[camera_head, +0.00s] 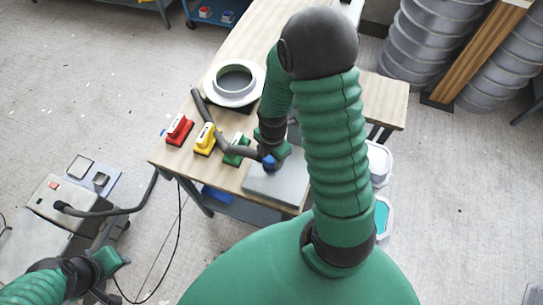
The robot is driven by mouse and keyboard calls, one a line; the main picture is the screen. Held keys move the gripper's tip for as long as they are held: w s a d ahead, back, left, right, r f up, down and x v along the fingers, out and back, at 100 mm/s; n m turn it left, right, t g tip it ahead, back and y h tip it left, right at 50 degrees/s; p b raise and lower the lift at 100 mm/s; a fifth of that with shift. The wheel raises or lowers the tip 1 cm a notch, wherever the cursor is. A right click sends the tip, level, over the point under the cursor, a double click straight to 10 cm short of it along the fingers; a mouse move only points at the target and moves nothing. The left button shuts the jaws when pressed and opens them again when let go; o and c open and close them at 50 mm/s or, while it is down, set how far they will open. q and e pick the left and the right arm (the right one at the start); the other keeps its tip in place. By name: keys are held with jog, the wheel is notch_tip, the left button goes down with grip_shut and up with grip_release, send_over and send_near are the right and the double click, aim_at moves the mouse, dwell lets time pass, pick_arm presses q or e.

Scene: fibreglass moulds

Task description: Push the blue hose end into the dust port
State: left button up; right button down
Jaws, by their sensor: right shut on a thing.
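The blue hose end (269,162) is at the tip of a dark grey hose (228,148), over the grey block (283,182) on the table. My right gripper (273,155) is shut on the hose end, and its fingers partly hide it. Red (179,130), yellow (206,139) and green (236,150) sanders stand in a row left of it. I cannot make out which opening is the dust port, or whether the hose end touches one. My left gripper (108,275) is low at the left, far from the hose end; its jaw opening is unclear.
A white ring-shaped mould (235,84) stands on the wooden table (262,40) behind the sanders. A grey machine (75,205) with a dark hose is on the left. White-rimmed containers (380,215) are right of the table. Ribbed grey ducts (425,45) stand at upper right.

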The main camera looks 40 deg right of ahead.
jog(key=shift+d, duration=0.2)
dwell(0.5)
jog(key=shift+f+b, duration=0.3)
jog(key=shift+f, duration=0.3)
jog(key=c, duration=0.6)
grip_release()
notch_tip(320, 180, up, 17)
jog(key=shift+s+f, duration=0.1)
